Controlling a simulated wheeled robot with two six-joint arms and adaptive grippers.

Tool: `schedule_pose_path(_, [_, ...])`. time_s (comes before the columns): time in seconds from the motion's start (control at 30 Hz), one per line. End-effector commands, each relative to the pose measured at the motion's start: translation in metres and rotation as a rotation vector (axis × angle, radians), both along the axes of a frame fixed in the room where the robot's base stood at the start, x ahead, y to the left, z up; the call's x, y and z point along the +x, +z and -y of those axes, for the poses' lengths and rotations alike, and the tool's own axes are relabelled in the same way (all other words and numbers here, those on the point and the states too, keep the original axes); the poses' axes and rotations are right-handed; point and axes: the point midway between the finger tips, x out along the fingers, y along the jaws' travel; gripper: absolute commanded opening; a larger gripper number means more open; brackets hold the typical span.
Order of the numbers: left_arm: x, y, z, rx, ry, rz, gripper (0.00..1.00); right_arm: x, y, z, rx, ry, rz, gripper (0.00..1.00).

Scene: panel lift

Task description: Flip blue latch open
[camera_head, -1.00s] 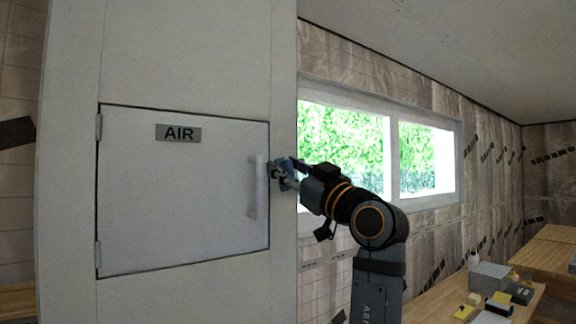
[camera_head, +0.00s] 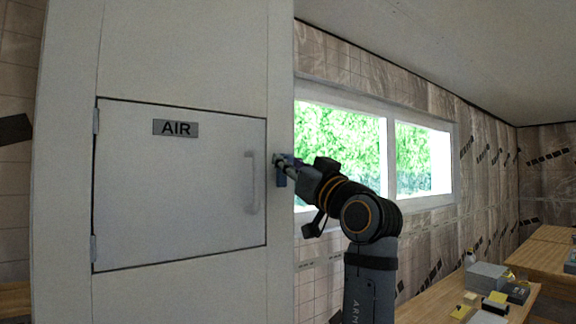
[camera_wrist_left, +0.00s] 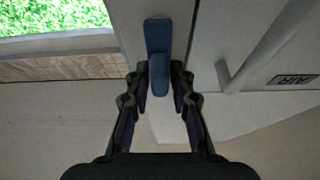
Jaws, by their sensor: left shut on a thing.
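The blue latch (camera_head: 281,179) is on the white panel, just right of the door's edge and handle. In the left wrist view the latch (camera_wrist_left: 158,34) shows a flat blue plate with a rounded lever standing out toward me. My left gripper (camera_head: 285,162) is at the latch, shut on its lever, with one dark finger on each side. The left wrist view shows these fingers (camera_wrist_left: 161,82) too. The fingers hide part of the latch in the head view. The white door (camera_head: 180,200) marked AIR looks closed in its frame. My right gripper is not in view.
The door's white handle (camera_head: 251,183) is left of the latch. A window (camera_head: 391,150) is behind my arm. A wooden bench (camera_head: 425,308) with boxes and small items is at the lower right.

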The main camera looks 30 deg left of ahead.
Motion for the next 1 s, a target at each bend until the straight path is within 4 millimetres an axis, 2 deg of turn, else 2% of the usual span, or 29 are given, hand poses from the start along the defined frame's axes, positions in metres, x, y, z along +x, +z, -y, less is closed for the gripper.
schedule_pose_path(0.03, [0.000,0.000,0.000,0.002,0.001,-0.001,0.00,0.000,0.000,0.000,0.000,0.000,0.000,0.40])
schedule_pose_path(0.07, [0.000,0.000,0.000,0.002,0.001,-0.001,0.24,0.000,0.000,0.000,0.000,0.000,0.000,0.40])
schedule_pose_path(0.2, [0.000,0.000,0.000,0.001,0.000,0.000,0.40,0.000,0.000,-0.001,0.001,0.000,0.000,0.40])
schedule_pose_path(0.47, [0.000,0.001,0.000,0.001,0.001,0.001,0.40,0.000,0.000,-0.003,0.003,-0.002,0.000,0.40])
schedule_pose_path(0.57, [-0.001,0.010,0.000,0.001,0.001,0.003,0.40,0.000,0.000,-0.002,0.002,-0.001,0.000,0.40])
schedule_pose_path(0.83, [0.000,0.068,0.000,0.002,0.002,0.003,0.40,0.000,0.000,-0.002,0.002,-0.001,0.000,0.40])
schedule_pose_path(1.0, [0.001,0.093,0.000,0.001,0.001,0.001,0.40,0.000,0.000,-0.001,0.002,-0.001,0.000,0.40])
